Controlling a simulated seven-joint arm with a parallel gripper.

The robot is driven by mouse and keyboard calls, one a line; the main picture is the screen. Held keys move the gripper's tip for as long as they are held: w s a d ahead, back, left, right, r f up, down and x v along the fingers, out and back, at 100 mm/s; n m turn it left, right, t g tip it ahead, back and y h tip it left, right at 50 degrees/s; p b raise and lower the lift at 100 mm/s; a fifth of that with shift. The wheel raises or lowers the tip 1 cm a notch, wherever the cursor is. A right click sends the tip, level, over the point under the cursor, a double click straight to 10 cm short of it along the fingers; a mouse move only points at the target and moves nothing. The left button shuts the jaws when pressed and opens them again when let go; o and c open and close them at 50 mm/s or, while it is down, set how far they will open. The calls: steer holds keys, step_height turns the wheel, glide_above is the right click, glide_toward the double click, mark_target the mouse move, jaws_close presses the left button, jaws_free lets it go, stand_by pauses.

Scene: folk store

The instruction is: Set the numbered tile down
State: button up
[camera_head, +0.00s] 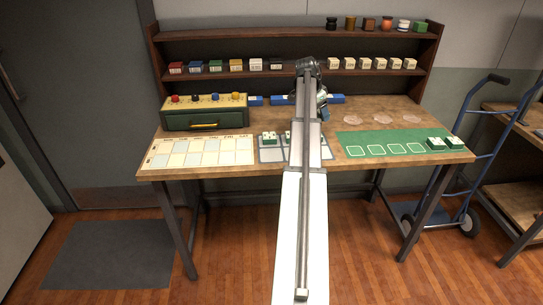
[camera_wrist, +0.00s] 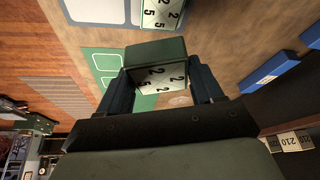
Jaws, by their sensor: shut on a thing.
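My gripper (camera_wrist: 162,92) is shut on a green-and-white numbered tile (camera_wrist: 160,78), whose white face shows 2s and a 5. In the wrist view the tile sits between both fingers, and a green mat (camera_wrist: 99,61) is seen beyond it. Another numbered tile (camera_wrist: 161,14) lies on a pale grid mat (camera_wrist: 98,10) at the top. A tile (camera_head: 268,138) shows on that mat, left of my arm.
The green mat (camera_head: 370,139) has outlined squares and two tiles (camera_head: 436,144) (camera_head: 455,142) at its right end. A cream chart (camera_head: 200,153) lies at the left. A green-yellow box (camera_head: 205,113) stands behind it. Blue blocks (camera_head: 278,100) and shelves (camera_head: 290,75) are at the back.

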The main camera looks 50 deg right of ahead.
steer(key=w+a+n, duration=0.2)
steer(key=w+a, duration=1)
steer(key=a, duration=0.1)
steer(key=m+g+y, duration=0.1)
steer(key=m+g, duration=0.1)
steer(key=m, duration=0.4)
glide_above(274, 155)
steer(key=w+a, duration=0.1)
steer(key=shift+t, duration=0.3)
steer(key=shift+f, duration=5.15)
steer(key=shift+f, duration=0.15)
steer(key=o, duration=1.2)
steer(key=shift+c, duration=0.2)
steer(key=v, duration=1.2)
